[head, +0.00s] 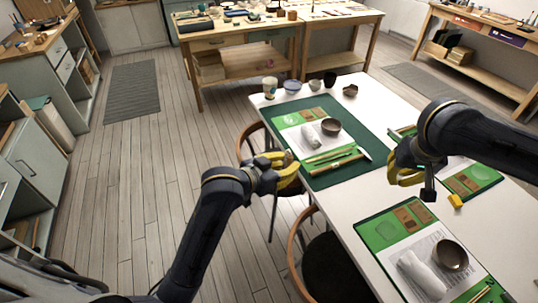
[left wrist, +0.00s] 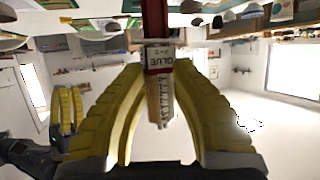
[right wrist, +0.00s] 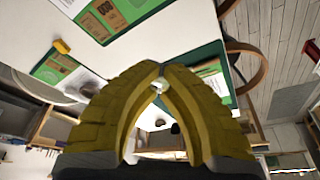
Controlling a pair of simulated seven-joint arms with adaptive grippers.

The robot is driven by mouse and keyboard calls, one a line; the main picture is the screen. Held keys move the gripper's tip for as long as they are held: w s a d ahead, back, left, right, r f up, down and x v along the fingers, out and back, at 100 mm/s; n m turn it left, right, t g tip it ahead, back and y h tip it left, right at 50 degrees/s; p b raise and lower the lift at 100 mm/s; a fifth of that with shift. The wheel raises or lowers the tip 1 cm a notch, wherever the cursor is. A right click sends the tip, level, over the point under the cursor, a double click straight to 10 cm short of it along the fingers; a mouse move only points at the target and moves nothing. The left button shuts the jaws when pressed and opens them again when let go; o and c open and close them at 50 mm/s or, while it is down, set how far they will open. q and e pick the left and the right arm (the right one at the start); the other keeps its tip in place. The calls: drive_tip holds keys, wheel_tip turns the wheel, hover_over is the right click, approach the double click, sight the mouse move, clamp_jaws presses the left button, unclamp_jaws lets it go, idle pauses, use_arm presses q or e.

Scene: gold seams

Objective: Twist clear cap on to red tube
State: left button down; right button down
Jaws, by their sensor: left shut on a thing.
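My left gripper (head: 290,168) is beside the left edge of the white table. In the left wrist view its yellow fingers (left wrist: 157,68) are around a tube with a red body (left wrist: 155,25) and a pale printed label (left wrist: 158,55). In the head view the tube is mostly hidden by the fingers. My right gripper (head: 397,180) is above the table, apart from the left one. In the right wrist view its fingertips (right wrist: 163,70) nearly meet, with a small pale, translucent piece (right wrist: 158,87) between them, seemingly the clear cap. The fingers hide part of it.
The white table (head: 365,200) bears green mats (head: 340,180), dark bowls (head: 331,126), rolled cloths (head: 419,270) and sticks. A small yellow block (head: 455,201) lies right of my right gripper. Chairs (head: 300,250) stand at the near-left edge. Cups (head: 270,87) stand at the far end.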

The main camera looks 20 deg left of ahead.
use_arm(q)
drive_tip(key=shift+s+d+f+m+g+h, duration=0.1)
drive_tip(key=shift+d+f+m+g+h, duration=0.2)
drive_tip(key=shift+d, duration=0.35)
drive_tip(key=shift+d+f+m+g+h, duration=0.1)
drive_tip(key=shift+d+m+h, duration=0.3)
drive_tip(key=shift+d, duration=0.2)
drive_tip(key=shift+s+d+f+m+g+h, duration=0.1)
drive_tip(key=shift+d+f+m+g+h, duration=0.2)
drive_tip(key=shift+d, duration=0.35)
drive_tip(key=shift+r, duration=0.1)
use_arm(e)
drive_tip(key=shift+r, duration=0.1)
drive_tip(key=shift+w+a+r, duration=0.1)
drive_tip(key=shift+a+r, duration=0.1)
drive_tip(key=shift+a, duration=0.15)
drive_tip(key=a+r+n+y, duration=0.1)
drive_tip(key=a+r+n, duration=0.3)
drive_tip(key=a, duration=0.8)
drive_tip(key=s+a+r+n+y, duration=0.1)
drive_tip(key=a+r+n, duration=0.3)
drive_tip(key=a, duration=0.8)
drive_tip(key=shift+s+r+n+g+y, duration=0.3)
drive_tip(key=shift+r+n+g, duration=0.1)
drive_tip(key=shift+n, duration=0.1)
drive_tip(key=shift+a, duration=0.1)
drive_tip(key=shift+w+f, duration=0.15)
drive_tip(key=shift+f, duration=1.85)
